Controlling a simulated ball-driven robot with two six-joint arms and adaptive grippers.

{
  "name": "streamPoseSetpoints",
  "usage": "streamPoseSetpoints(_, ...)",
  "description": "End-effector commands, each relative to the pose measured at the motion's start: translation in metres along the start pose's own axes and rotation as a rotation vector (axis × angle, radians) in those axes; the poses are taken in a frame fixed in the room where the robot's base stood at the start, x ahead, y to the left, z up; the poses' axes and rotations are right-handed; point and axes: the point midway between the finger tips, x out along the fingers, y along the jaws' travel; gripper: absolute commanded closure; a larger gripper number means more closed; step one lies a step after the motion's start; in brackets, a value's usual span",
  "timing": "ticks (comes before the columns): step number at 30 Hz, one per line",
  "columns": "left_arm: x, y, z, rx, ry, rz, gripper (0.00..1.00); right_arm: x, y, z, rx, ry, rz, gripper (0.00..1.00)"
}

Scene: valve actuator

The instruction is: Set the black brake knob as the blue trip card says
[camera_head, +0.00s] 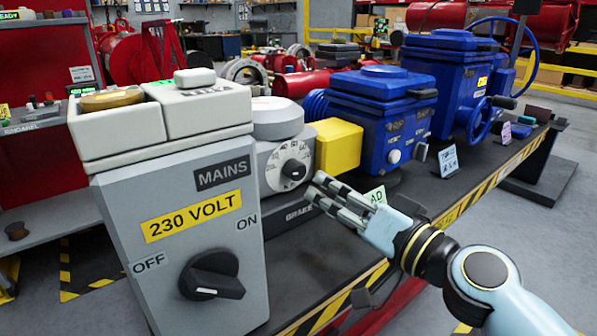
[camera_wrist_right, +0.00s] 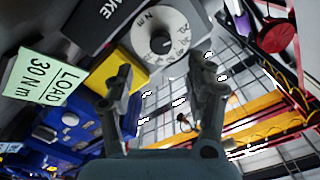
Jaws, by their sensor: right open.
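The black brake knob (camera_head: 294,170) sits at the centre of a white numbered dial on the grey brake unit (camera_head: 272,160). In the right wrist view the knob (camera_wrist_right: 162,42) is just beyond my fingertips. I cannot read its exact setting. My right gripper (camera_head: 317,186) is open and empty, in front of and slightly below right of the knob, apart from it; both fingers show in the wrist view (camera_wrist_right: 161,68). A pale blue card (camera_head: 448,160) stands before the blue actuators, its text too small to read. My left gripper is not in view.
A grey mains box (camera_head: 195,250) with a black switch stands close left of the brake. A yellow block (camera_head: 338,146) adjoins the brake's right. A green card (camera_wrist_right: 45,80) reads "LOAD 30 Nm". Blue actuators (camera_head: 385,110) stand farther right on the striped-edge bench.

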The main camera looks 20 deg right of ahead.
Motion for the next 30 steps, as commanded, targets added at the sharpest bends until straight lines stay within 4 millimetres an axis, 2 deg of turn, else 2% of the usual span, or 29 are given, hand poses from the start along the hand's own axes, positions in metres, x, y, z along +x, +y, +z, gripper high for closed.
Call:
streamPoseSetpoints(6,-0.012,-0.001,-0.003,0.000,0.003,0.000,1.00,0.046,-0.003,-0.003,0.001,0.001,-0.003,0.44)
streamPoseSetpoints(12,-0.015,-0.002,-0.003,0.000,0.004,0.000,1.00,0.077,-0.002,-0.001,0.000,-0.001,-0.002,0.44)
streamPoseSetpoints(17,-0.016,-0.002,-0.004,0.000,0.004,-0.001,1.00,0.088,-0.001,0.000,-0.001,-0.003,-0.002,0.44)
streamPoseSetpoints(25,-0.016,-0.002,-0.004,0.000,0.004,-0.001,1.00,0.090,-0.001,0.001,-0.002,-0.003,-0.002,0.44)
streamPoseSetpoints(30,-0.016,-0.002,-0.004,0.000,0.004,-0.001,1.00,0.090,-0.001,0.001,-0.001,-0.003,-0.002,0.65)
